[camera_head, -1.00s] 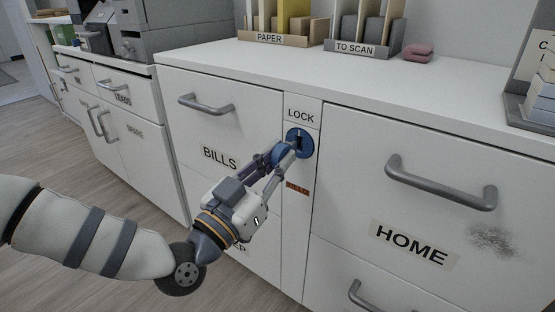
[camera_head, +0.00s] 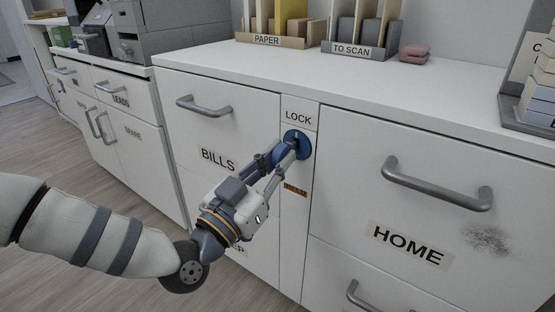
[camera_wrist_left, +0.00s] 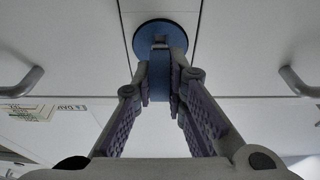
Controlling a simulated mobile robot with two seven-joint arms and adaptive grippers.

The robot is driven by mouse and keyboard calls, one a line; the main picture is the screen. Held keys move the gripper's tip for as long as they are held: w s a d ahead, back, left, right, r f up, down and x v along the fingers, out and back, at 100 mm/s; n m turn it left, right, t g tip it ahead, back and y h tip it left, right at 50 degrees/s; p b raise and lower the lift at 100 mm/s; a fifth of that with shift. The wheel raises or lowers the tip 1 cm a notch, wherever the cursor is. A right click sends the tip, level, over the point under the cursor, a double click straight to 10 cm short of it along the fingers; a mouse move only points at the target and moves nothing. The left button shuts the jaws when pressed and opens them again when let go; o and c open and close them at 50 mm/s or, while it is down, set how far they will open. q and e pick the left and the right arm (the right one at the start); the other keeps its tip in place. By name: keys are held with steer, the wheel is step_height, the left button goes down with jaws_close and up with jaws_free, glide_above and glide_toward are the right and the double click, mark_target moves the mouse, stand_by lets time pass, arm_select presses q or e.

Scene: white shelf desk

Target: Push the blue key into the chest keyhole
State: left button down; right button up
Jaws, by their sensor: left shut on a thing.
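The blue round keyhole plate (camera_head: 299,139) sits under the LOCK label on the narrow white panel between the drawers. The blue key (camera_head: 280,156) is held in front of it; in the left wrist view, the key (camera_wrist_left: 160,80) stands upright between the fingers, its tip meeting the middle of the plate (camera_wrist_left: 160,26). My left gripper (camera_head: 285,158) is shut on the key, close to the plate, with the fingers partly covering the key. How deep the key's tip sits in the hole cannot be told. My right gripper is not in view.
The BILLS drawer handle (camera_head: 204,107) is left of the lock and the HOME drawer handle (camera_head: 438,184) is right. An orange label (camera_head: 296,190) is below the lock. File holders (camera_head: 360,48) and pink pads (camera_head: 414,53) stand on the desktop above.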

arm_select(q)
steer(key=shift+w+d, duration=0.1)
stand_by(0.3)
steer(key=shift+w+d, duration=0.25)
steer(key=shift+w, duration=0.15)
steer(key=shift+w+d, duration=0.3)
steer(key=shift+w, duration=0.05)
stand_by(0.3)
steer(key=c, duration=1.4)
jaws_free()
steer(key=shift+c, duration=0.2)
steer(key=o, duration=0.6)
steer(key=shift+c, duration=0.2)
